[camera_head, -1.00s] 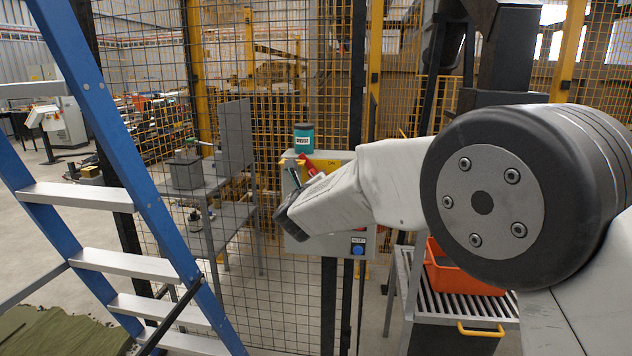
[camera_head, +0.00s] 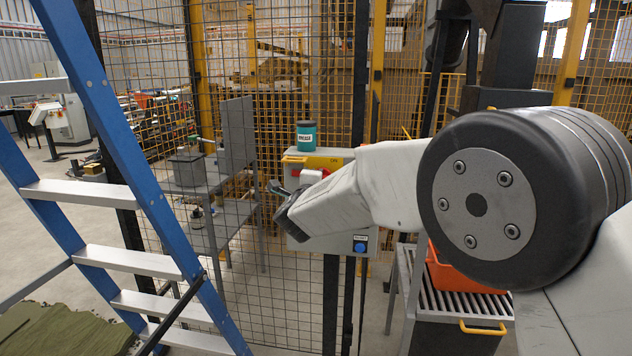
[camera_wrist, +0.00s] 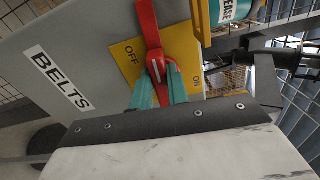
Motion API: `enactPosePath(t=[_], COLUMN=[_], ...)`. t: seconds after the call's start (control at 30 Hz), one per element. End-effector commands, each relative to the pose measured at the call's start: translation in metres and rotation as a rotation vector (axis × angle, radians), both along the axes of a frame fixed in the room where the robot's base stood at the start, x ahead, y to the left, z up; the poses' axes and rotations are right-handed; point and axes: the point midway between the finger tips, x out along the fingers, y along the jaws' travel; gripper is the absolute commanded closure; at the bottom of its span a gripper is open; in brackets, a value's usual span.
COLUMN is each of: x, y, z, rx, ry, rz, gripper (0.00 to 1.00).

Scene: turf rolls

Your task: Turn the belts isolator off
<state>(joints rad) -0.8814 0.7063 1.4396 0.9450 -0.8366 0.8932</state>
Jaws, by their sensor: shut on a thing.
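The belts isolator is a grey box (camera_head: 335,241) on the mesh fence, beyond my forearm in the head view. In the wrist view the box (camera_wrist: 90,40) carries a BELTS label (camera_wrist: 57,78) and a yellow plate (camera_wrist: 183,50) marked OFF and ON. A red handle (camera_wrist: 148,25) crosses the plate, its long arm passing close to the OFF word. My gripper (camera_wrist: 160,82) is shut on the red handle near its hub, with teal fingers either side.
A teal grease tin (camera_head: 306,137) stands on top of the box. A blue stepladder (camera_head: 130,140) is at the left. A grey table (camera_head: 205,187) stands behind the mesh. An orange crate (camera_head: 450,274) sits on rollers at lower right. A blue button (camera_head: 359,247) is low on the box.

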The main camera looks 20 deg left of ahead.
Motion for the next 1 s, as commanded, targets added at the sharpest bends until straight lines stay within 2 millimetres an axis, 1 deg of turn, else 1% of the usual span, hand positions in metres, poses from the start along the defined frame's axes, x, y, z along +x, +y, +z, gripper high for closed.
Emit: enactPosePath(t=[0.3,0.73,0.77,0.8,0.83,1.0], x=[-0.0012,-0.0013,-0.0013,-0.0013,-0.0012,-0.0002], y=[0.0011,0.0011,0.0011,0.0011,0.001,-0.0002], z=[-0.0028,-0.0033,-0.0033,-0.0032,-0.0031,-0.0022], rx=[-0.078,-0.087,-0.087,-0.086,-0.086,-0.085], ry=[-0.016,-0.018,-0.018,-0.018,-0.018,-0.018], rz=[0.002,0.003,0.003,0.003,0.002,0.0], gripper=[1.0,1.0,0.78,0.67,0.62,0.62])
